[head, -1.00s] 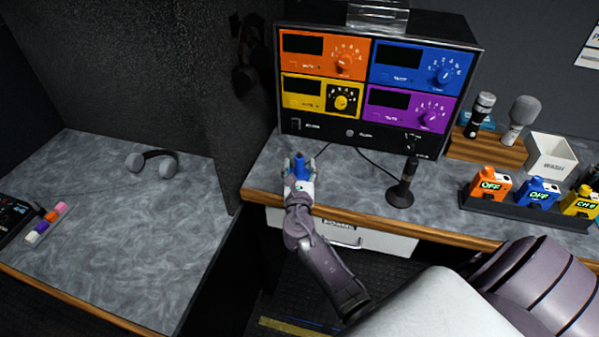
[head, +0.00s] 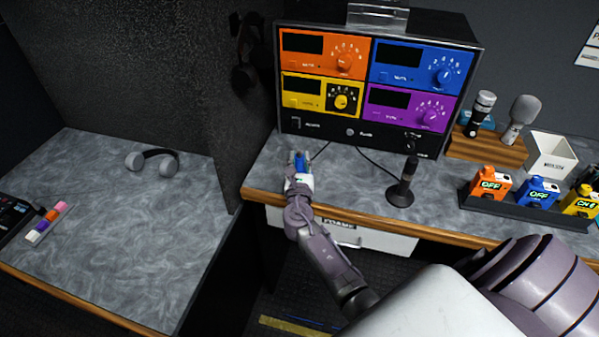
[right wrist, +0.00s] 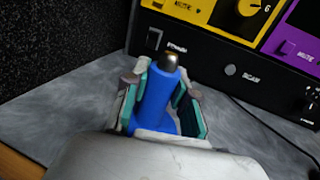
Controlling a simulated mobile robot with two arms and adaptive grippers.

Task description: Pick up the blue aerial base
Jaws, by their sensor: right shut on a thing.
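The blue aerial base (right wrist: 155,100) is a blue upright piece with a rounded metal tip. It stands between the green-lined fingers of my right gripper (right wrist: 162,105) in the right wrist view. In the head view my right gripper (head: 299,165) is over the left end of the desk, with the blue aerial base (head: 300,166) partly hidden in it. The gripper is shut on it. I cannot tell whether its bottom touches the desk. My left gripper is not in view.
A rack of orange, blue, yellow and purple panels (head: 375,85) stands behind the gripper. A desk microphone (head: 402,185) with a cable is to the right. A dark tray (head: 525,211) holds coloured packs. The left desk (head: 120,230) has headphones (head: 153,161) and much free room.

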